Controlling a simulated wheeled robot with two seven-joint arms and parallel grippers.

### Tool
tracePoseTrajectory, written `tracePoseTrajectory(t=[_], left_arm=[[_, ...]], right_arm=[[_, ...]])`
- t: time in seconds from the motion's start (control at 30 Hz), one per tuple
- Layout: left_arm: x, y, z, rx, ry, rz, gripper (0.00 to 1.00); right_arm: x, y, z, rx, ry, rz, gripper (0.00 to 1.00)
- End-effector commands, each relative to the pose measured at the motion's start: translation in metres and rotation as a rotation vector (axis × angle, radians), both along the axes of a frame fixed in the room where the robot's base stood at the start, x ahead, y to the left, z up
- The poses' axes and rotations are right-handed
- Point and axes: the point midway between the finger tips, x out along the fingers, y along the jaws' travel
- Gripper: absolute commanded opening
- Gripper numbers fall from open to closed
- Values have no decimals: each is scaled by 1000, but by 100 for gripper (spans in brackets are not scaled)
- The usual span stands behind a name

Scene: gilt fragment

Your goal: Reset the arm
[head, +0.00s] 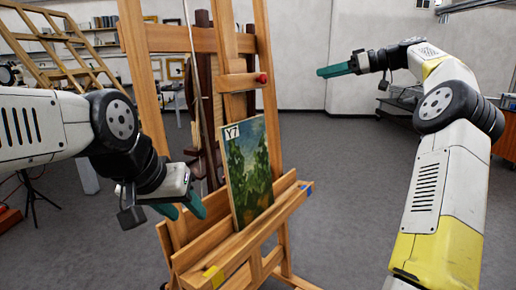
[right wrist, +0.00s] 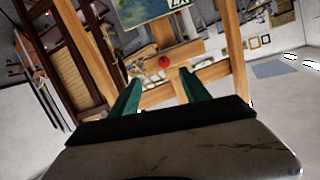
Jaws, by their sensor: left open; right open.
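A wooden easel (head: 231,40) stands in the middle of the head view. A green landscape painting (head: 250,175) with a white "Y7" tag (head: 232,132) rests on its ledge (head: 245,235). My left gripper (head: 187,208) is open and empty, with teal fingers low beside the easel's left side, left of the painting. My right gripper (head: 336,70) is held out at upper right, apart from the easel. Its fingers overlap in the head view, but the right wrist view shows them spread and empty (right wrist: 160,95). Part of the painting (right wrist: 140,10) and a red knob (right wrist: 164,62) show beyond them.
A wooden stepladder (head: 62,45) and shelves stand at the back left. A cart (head: 400,108) stands by the wall at right. A thin black stand (head: 32,190) is at far left. The grey floor (head: 335,180) between the easel and my right arm is clear.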

Motion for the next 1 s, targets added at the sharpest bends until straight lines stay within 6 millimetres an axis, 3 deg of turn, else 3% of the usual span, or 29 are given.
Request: tracePoseTrajectory(t=[0.07,0.37,0.67,0.87,1.0], left_arm=[[0,0,0,0,0,0,44],[0,0,0,0,0,0,44],[0,0,0,0,0,0,44],[0,0,0,0,0,0,44],[0,0,0,0,0,0,44]], right_arm=[[0,0,0,0,0,0,55],[-12,38,-4,-64,87,-10,55],[-43,91,-17,-180,227,-58,55],[-91,127,-37,-301,351,-153,55],[-150,141,-62,-402,448,-288,55]])
